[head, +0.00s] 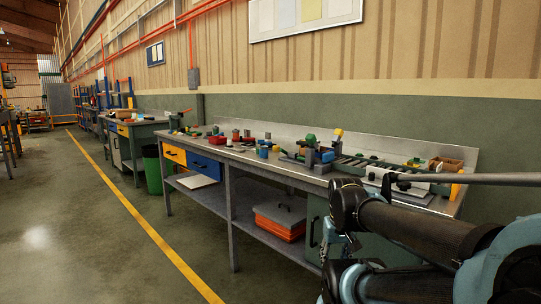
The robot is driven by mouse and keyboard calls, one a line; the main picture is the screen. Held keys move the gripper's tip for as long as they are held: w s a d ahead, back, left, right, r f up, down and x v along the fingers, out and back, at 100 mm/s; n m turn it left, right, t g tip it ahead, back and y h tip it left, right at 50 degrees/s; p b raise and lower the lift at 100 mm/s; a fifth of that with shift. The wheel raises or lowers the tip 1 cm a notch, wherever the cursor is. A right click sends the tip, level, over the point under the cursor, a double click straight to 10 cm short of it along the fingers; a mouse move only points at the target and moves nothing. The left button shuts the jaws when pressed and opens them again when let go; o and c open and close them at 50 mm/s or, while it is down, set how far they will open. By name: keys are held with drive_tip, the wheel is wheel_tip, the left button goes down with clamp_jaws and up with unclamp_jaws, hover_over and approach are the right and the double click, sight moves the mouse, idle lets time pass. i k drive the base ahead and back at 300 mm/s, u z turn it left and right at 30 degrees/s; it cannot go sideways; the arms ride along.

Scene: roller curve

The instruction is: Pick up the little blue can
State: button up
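Several small items stand on the long grey workbench (300,172). A small blue item (263,153) near the middle of the bench top may be the little blue can, but it is too small to be sure of its shape. More blue shows on an item (327,156) further right. My dark arm fills the lower right, in front of the bench's right part. I cannot make out my gripper's fingers, and nothing held is visible.
The bench has a yellow drawer (175,155) and a blue drawer (206,165). An orange box with a grey lid (281,217) is on its lower shelf. A green bin (155,170) stands at its far end. The floor at left, with a yellow line (147,230), is clear.

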sight(263, 150)
drive_tip(key=z, duration=0.05)
drive_tip(key=k, duration=0.45)
drive_tip(key=u, duration=0.5)
drive_tip(key=i, duration=1.3)
drive_tip(key=z, duration=0.15)
